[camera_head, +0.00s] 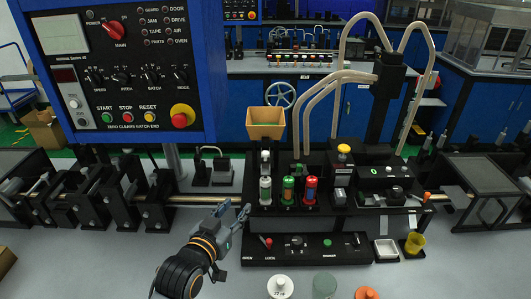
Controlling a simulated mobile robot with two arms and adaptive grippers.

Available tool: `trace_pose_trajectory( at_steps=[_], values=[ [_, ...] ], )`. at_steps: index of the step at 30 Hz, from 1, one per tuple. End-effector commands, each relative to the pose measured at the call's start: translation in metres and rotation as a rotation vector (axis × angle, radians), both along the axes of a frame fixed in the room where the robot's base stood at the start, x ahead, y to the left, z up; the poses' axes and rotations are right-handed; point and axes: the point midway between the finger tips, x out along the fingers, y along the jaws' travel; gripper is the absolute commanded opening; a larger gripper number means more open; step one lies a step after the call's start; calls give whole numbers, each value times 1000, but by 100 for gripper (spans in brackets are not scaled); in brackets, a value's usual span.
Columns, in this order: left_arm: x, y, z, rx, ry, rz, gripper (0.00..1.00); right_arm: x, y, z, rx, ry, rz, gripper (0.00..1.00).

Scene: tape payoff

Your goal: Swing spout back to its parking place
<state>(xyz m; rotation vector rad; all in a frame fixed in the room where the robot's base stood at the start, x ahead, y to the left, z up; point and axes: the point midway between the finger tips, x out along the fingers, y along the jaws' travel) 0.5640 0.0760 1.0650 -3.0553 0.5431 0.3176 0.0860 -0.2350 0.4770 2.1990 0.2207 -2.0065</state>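My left gripper (236,211) reaches in from the lower left, just left of the black bench unit (325,222). Its two fingers look apart, with nothing seen between them. I cannot single out the spout with certainty. Bent beige tubes (338,78) arch from a black block (391,72) on a post down toward the unit. A small metal arm with an orange tip (427,197) stands at the unit's right end. My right gripper is not in view.
A control panel (118,70) hangs at the upper left. A white tray (377,257) and yellow cup (414,243) sit right. Lidded jars (281,287) stand in front.

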Motion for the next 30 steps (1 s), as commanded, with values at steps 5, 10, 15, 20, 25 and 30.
trace_pose_trajectory(
  at_steps=[5,10,15,20,25,30],
  values=[
    [30,-21,49,-54,-172,-36,40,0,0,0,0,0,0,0],
    [40,-27,58,-64,-200,-42,40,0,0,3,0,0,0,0],
    [63,-36,59,-64,-198,-42,40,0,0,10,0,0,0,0],
    [89,-47,59,-63,-195,-42,40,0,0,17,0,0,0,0],
    [116,-58,59,-63,-196,-41,40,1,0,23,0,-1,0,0],
    [138,-67,58,-62,-195,-41,40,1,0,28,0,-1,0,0]
  ],
)
